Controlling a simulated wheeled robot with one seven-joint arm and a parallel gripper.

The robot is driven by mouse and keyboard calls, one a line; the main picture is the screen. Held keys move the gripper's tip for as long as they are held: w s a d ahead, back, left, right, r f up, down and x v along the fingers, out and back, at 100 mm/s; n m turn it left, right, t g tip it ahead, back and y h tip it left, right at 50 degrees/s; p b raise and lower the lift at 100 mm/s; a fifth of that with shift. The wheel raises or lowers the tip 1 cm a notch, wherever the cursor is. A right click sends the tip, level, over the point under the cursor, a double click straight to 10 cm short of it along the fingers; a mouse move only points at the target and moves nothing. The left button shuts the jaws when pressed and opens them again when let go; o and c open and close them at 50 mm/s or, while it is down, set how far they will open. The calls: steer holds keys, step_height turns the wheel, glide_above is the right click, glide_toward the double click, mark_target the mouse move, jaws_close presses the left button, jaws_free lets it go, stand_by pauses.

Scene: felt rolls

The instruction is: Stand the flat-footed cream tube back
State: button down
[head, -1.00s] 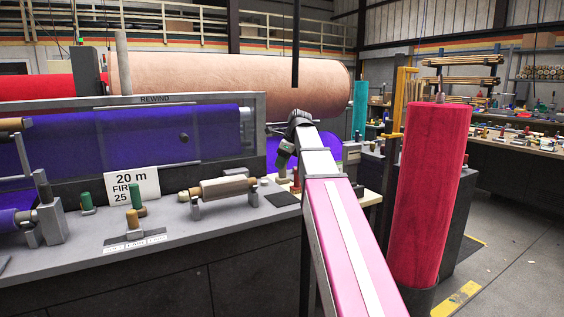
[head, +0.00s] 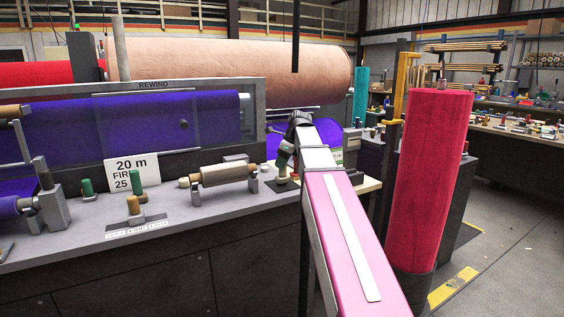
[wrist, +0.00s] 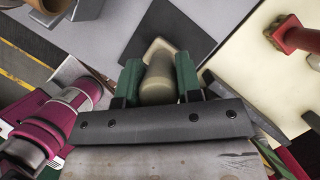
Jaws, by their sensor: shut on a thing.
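The cream tube (wrist: 158,80) is between the two green fingers of my gripper (wrist: 158,84) in the wrist view. My gripper is shut on it. Its wider, flat foot (wrist: 161,46) shows beyond the fingers, over a dark square mat (wrist: 147,24). In the head view the cream tube (head: 283,174) looks about upright below my gripper (head: 285,157), with its foot at the dark mat (head: 286,187). I cannot tell whether the foot touches the mat. My fingers hide part of the tube.
A cream board (wrist: 262,82) with a red-handled thing (wrist: 298,38) lies right of the mat in the wrist view. A brown roll on a stand (head: 224,174) is left of the mat on the grey bench (head: 190,222). A tall red roll (head: 432,180) stands at right.

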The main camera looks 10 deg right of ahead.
steer(key=shift+f, duration=0.45)
stand_by(0.4)
steer(key=c, duration=0.7)
jaws_free()
steer(key=v, duration=1)
steer(key=shift+s+d+r, duration=0.1)
steer(key=shift+d+r, duration=0.1)
steer(key=shift+r, duration=0.15)
